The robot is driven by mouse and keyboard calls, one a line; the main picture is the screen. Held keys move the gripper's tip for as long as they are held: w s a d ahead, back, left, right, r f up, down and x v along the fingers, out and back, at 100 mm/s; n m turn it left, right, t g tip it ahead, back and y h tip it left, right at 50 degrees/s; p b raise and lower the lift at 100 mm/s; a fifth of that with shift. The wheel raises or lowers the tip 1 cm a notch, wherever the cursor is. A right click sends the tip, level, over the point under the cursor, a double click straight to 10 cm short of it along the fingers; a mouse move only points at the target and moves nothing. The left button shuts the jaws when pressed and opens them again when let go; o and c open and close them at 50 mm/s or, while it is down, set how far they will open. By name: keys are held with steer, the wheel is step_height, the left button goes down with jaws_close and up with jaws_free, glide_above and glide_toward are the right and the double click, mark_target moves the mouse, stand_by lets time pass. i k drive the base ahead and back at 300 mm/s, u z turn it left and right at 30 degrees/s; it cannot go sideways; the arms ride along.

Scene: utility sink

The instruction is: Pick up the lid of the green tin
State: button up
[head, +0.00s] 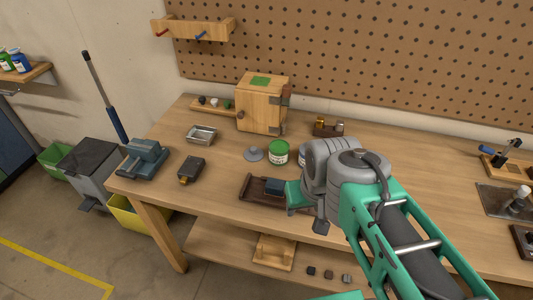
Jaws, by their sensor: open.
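The green tin (279,153) stands on the workbench in the head view, left of my arm. It is a short round tin with a pale label, and its top is green. A small grey disc with a raised middle (254,154) lies just left of it; I cannot tell if it belongs to the tin. My gripper (319,226) shows only in part below the grey wrist, near the bench's front edge. It is open, to the right of and nearer than the tin, and apart from it. My arm hides the bench behind it.
A wooden box (262,104) stands behind the tin. A metal tray (201,134), a dark device (191,169) and a blue-grey vise (144,158) are to the left. A brown tray (247,190) with a blue block (274,187) lies in front. A pegboard (370,50) rises behind.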

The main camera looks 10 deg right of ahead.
mark_target(254, 153)
steer(key=z, duration=0.25)
steer(key=k, duration=0.3)
steer(key=u, duration=1.35)
steer(key=i, duration=1.1)
steer(key=u, duration=0.7)
steer(key=i, duration=0.35)
